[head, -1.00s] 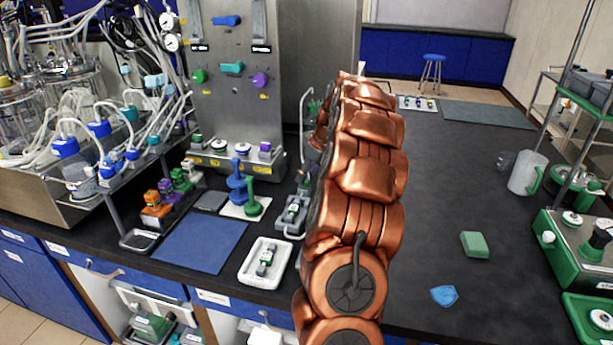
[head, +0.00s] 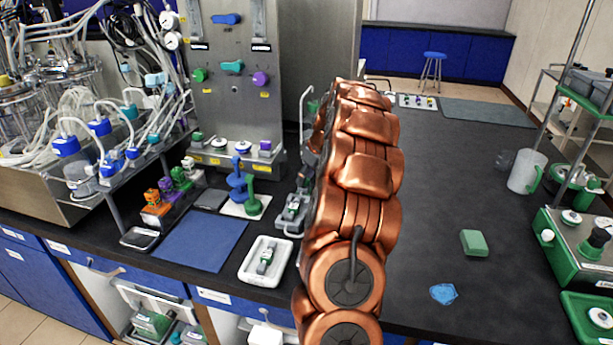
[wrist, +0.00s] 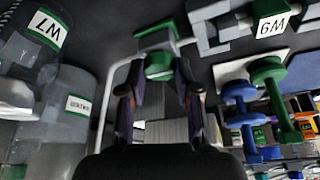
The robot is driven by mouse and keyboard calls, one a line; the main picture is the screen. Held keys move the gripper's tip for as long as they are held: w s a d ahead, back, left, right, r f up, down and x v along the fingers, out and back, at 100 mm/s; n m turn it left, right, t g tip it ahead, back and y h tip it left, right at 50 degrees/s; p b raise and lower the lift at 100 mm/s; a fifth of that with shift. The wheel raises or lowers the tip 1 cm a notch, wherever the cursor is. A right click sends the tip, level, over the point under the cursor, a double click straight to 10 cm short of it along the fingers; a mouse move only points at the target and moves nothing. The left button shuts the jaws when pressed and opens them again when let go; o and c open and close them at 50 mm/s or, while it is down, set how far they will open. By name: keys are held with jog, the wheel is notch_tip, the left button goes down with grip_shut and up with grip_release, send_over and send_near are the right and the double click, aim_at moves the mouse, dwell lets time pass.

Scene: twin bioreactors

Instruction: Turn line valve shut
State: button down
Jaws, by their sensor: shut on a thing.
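In the wrist view, my gripper (wrist: 159,68) is shut on the green handle (wrist: 158,60) of a valve, with one finger on each side of it. The valve's grey body (wrist: 155,38) lies just beyond the fingertips, with a green part at its far end. A pale bent pipe (wrist: 118,72) runs beside it to the left. The fingers hide parts of the handle, and its exact angle is hard to tell. In the head view my copper arm hides my gripper and the gripped handle.
In the wrist view, a clear vessel labelled W7 (wrist: 35,40) stands left and a block labelled W6 (wrist: 270,25) upper right. Blue (wrist: 240,95) and green (wrist: 268,72) spool-like pieces are close on the right. In the head view, a white tray (head: 251,272) lies left of my arm.

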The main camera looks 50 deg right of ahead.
jog(key=shift+m+b, duration=0.3)
jog(key=shift+m, duration=0.1)
jog(key=m+h+b, duration=0.1)
jog(key=m, duration=0.3)
jog(key=shift+a+f+h+b, duration=0.1)
jog(key=shift+a+h+b, duration=0.1)
jog(key=shift+h+b, duration=0.2)
jog(key=m+b, duration=0.1)
jog(key=m, duration=0.1)
jog(key=m+g+h, duration=0.1)
jog(key=m, duration=0.1)
jog(key=shift+w+a+h+b, duration=0.1)
jog(key=shift+h+b, duration=0.2)
jog(key=shift+b, duration=0.1)
jog(key=m+g+b, duration=0.1)
jog(key=m, duration=0.2)
jog(key=m+h+b, duration=0.1)
jog(key=m+b, duration=0.1)
jog(key=shift+w+a+m+g, duration=0.15)
jog(key=shift+w+m+g, duration=0.05)
jog(key=shift+m+g, duration=0.2)
jog(key=shift+w+m+g+h+b, duration=0.15)
jog(key=shift+m+g+b, duration=0.2)
jog(key=shift+m, duration=0.45)
jog(key=shift+m+g+h+b, duration=0.15)
jog(key=shift+m+g+b, duration=0.2)
jog(key=shift+m, duration=0.45)
jog(key=shift+a, duration=0.1)
